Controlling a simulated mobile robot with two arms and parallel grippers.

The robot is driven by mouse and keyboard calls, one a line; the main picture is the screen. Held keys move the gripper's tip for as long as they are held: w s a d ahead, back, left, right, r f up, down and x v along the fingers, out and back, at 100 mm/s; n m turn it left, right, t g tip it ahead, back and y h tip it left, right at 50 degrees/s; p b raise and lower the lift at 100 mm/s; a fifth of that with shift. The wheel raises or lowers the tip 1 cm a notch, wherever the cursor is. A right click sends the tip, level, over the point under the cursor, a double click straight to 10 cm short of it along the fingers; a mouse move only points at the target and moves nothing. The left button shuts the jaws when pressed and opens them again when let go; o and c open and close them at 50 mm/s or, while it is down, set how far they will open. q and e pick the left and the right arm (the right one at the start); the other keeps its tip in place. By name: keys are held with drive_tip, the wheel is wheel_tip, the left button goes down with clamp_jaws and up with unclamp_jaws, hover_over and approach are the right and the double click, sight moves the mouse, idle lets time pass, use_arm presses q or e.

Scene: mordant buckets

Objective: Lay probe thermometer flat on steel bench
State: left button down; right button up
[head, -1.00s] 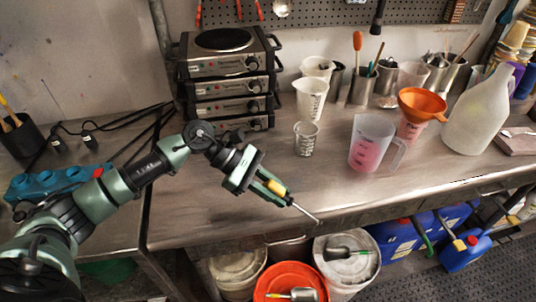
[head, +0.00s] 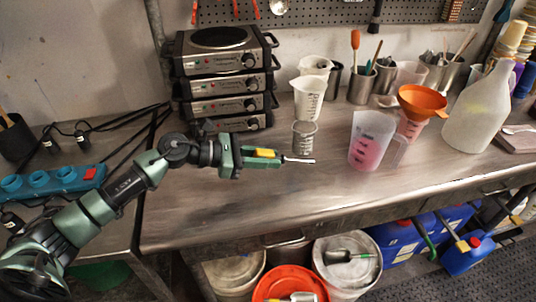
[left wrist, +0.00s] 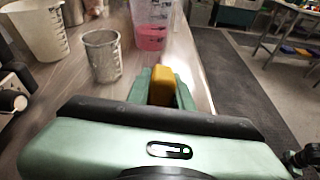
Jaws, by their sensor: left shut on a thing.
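My left gripper (head: 272,159) is shut on the probe thermometer, gripping its yellow body (head: 264,153). The thin metal probe (head: 302,161) points right in the head view, roughly level, overlapping the foot of a small clear beaker. In the left wrist view the yellow body (left wrist: 163,88) shows between the green fingers, with the probe hidden. The steel bench (head: 230,205) lies below; the thermometer appears held above it, though the exact gap cannot be told. My right gripper is not in view.
The small beaker (head: 305,137) and a pink-filled measuring jug (head: 370,145) stand beyond the probe. Stacked hot plates (head: 222,85) stand behind my gripper. An orange funnel (head: 422,100) and a white jug (head: 478,118) are further right. The bench's front strip is clear.

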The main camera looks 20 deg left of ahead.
use_arm(q)
wheel_tip(320, 180, down, 4)
drive_tip(key=shift+b, duration=1.25)
drive_tip(key=shift+f+b, duration=0.9)
drive_tip(key=shift+b, duration=0.15)
